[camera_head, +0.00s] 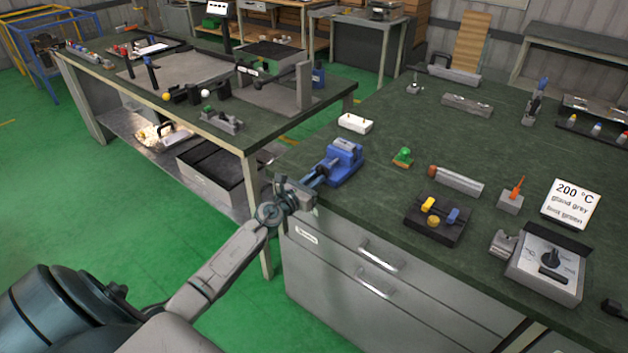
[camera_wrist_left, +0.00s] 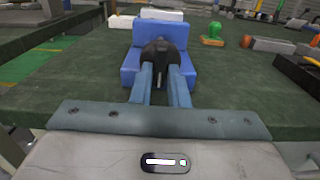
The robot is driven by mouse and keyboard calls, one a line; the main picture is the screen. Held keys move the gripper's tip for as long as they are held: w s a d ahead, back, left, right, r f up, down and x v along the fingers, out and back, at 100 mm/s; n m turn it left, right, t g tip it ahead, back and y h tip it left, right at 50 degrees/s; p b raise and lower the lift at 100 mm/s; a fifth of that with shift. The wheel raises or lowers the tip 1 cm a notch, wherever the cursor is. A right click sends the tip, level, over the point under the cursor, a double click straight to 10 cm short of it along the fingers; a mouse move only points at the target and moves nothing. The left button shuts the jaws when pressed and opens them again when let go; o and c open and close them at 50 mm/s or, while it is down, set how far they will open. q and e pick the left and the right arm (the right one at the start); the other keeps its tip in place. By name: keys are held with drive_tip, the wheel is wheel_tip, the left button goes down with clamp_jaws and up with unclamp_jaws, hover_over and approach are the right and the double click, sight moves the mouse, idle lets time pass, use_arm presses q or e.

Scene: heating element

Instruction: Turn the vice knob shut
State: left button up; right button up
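The blue vice (camera_head: 345,163) sits on the dark green bench top near its front left corner. In the left wrist view the vice (camera_wrist_left: 130,68) is straight ahead, with its black knob (camera_wrist_left: 160,52) facing me. My left gripper (camera_head: 319,177) reaches over the bench edge to the knob end of the vice. In the wrist view its two blue fingers (camera_wrist_left: 160,75) are apart, with their tips at the knob and dark material between them. I cannot tell whether they press on it. The knob is mostly hidden in the head view. My right gripper is out of view.
A white block (camera_head: 356,123) lies behind the vice. A green knob piece (camera_head: 403,157), a metal bar with an orange end (camera_head: 460,181) and a black tray (camera_head: 438,219) stand to the right. A dial box (camera_head: 547,264) and a "200 °C" sign (camera_head: 571,205) are farther right. Drawer handles (camera_head: 382,255) protrude below.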

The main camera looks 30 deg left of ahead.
use_arm(q)
drive_tip(key=o, duration=0.3)
drive_tip(key=shift+o, duration=0.2)
drive_tip(key=shift+s, duration=0.1)
drive_tip(key=s, duration=1)
drive_tip(key=shift+s+a+b, duration=0.3)
drive_tip(key=shift+a+b, duration=0.05)
drive_tip(key=shift+a, duration=0.1)
drive_tip(key=shift+f, duration=0.15)
